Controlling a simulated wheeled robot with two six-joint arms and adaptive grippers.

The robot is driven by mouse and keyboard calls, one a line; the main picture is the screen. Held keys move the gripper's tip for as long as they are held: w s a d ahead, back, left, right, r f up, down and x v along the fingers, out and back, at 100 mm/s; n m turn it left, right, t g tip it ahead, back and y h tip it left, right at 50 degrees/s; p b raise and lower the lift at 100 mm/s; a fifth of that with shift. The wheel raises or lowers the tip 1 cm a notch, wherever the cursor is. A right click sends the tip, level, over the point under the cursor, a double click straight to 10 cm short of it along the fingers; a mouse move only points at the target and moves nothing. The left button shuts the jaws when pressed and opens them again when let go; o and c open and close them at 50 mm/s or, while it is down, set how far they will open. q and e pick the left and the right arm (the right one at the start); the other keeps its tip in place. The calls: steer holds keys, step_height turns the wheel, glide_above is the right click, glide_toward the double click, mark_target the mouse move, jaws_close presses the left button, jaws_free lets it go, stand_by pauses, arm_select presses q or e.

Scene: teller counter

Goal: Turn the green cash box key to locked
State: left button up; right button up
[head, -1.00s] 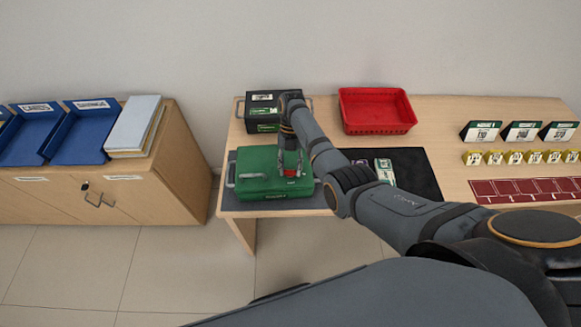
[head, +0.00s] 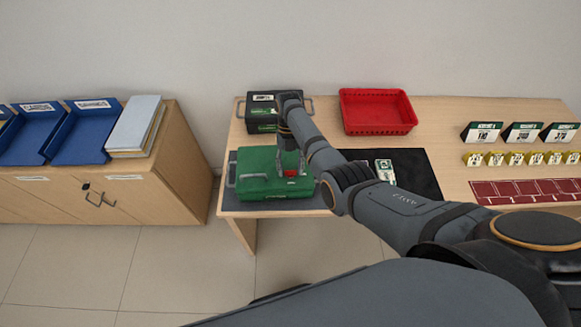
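The green cash box (head: 257,172) sits on the dark mat near the table's left end, its lid closed. A small red part (head: 291,173), likely the key, shows at the right side of its top. My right gripper (head: 291,168) points down over that part. Its two fingers stand apart, one on each side of the red part; contact is too small to make out. The key's exact angle and any lock marks cannot be read. My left gripper is not in view.
A black cash box (head: 262,113) stands behind the green one. A red tray (head: 377,112) lies at the back. Cards and yellow tags fill the table's right side.

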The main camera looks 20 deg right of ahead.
steer(key=shift+o, duration=0.6)
steer(key=shift+w+r, duration=0.15)
steer(key=shift+r, duration=0.15)
steer(key=v, duration=0.6)
steer(key=shift+w+r, duration=0.2)
steer(key=shift+r, duration=0.15)
